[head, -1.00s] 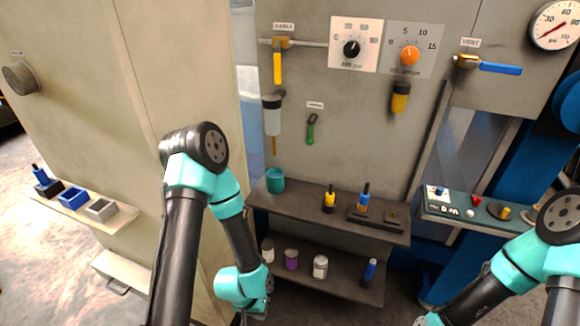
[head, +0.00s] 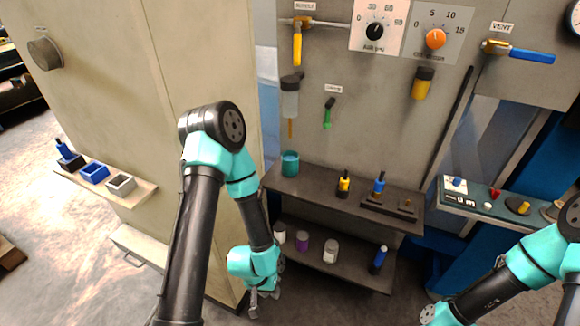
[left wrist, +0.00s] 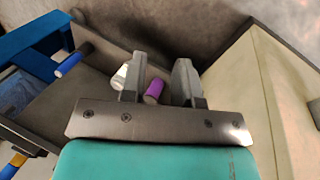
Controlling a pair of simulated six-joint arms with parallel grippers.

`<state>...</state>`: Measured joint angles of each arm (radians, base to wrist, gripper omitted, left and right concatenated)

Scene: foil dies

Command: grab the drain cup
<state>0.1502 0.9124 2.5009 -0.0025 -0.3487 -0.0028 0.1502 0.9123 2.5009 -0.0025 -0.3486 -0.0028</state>
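A teal cup (head: 290,164), which I take for the drain cup, stands upright on the left end of the upper dark shelf, below a hanging clear filter bowl (head: 289,102). My left gripper (head: 265,300) is low in the head view, below the cup and apart from it, near the left end of the lower shelf. In the left wrist view my left gripper (left wrist: 163,80) is open, its fingers apart and empty. A purple jar (left wrist: 154,91) shows between them, farther back. The teal cup is not seen in that view. My right gripper is out of frame.
The upper shelf (head: 320,188) also holds a yellow bottle (head: 343,184) and a blue-and-yellow bottle (head: 379,184). The lower shelf (head: 350,267) carries a purple jar (head: 302,241), white jars and a blue bottle (head: 378,260). A beige cabinet (head: 215,60) stands left.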

